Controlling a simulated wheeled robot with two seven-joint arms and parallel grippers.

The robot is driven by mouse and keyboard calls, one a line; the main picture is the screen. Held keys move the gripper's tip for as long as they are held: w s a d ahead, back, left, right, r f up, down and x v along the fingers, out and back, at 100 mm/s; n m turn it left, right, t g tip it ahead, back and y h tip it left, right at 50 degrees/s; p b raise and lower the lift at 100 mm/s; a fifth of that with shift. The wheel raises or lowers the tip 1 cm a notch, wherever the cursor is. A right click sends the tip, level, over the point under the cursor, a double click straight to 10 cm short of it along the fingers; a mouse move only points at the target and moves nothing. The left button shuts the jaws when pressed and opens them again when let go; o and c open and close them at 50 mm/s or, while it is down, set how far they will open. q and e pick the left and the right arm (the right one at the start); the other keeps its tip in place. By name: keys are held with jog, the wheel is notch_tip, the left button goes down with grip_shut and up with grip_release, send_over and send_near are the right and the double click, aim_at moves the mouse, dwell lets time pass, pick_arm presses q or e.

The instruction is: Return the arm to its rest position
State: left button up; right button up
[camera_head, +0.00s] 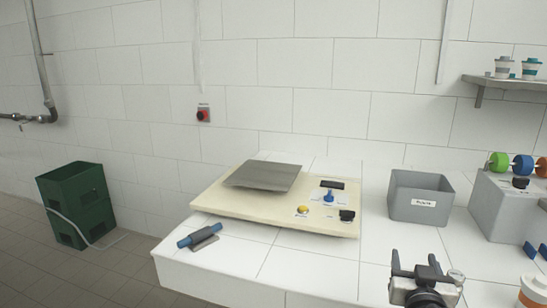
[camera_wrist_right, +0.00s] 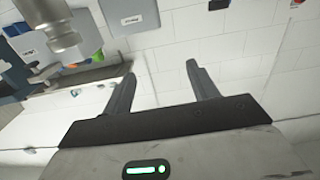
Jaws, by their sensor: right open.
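My right gripper (camera_head: 416,268) is at the lower right of the head view, over the front part of the white tiled counter (camera_head: 305,265). Its two fingers stand apart with nothing between them. The fingers also show apart and empty in the right wrist view (camera_wrist_right: 160,85), with white tiles beyond them. My left gripper does not show in either view.
A cream board (camera_head: 250,213) with a grey plate (camera_head: 264,176) and controls lies on the counter. A grey bin (camera_head: 419,198) stands behind my right gripper. A grey block (camera_head: 500,210) stands at right, and an orange-banded cup (camera_head: 532,292) at the lower right corner.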

jog(key=s+a+f+n+g+y, duration=0.2)
jog(key=s+a+f, duration=0.25)
jog(key=f, duration=0.35)
jog(key=s+a+f+n+g+y, duration=0.1)
jog(key=s+a+f+n+y, duration=0.15)
jog(key=s+f, duration=0.4)
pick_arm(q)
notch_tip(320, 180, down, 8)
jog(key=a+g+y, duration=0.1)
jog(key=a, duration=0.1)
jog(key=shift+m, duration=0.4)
pick_arm(e)
jog(key=s+a+f+g+y, duration=0.1)
jog(key=s+a+f+g, duration=0.1)
jog(key=s, duration=0.5)
jog(key=s+a+f+n+g+y, duration=0.1)
jog(key=s+a+f+g+y, duration=0.1)
jog(key=s+a+f, duration=0.3)
jog(key=shift+s+a+f, duration=0.15)
jog(key=shift+s+f, duration=0.2)
jog(key=shift+s, duration=0.65)
jog(key=shift+y, duration=0.25)
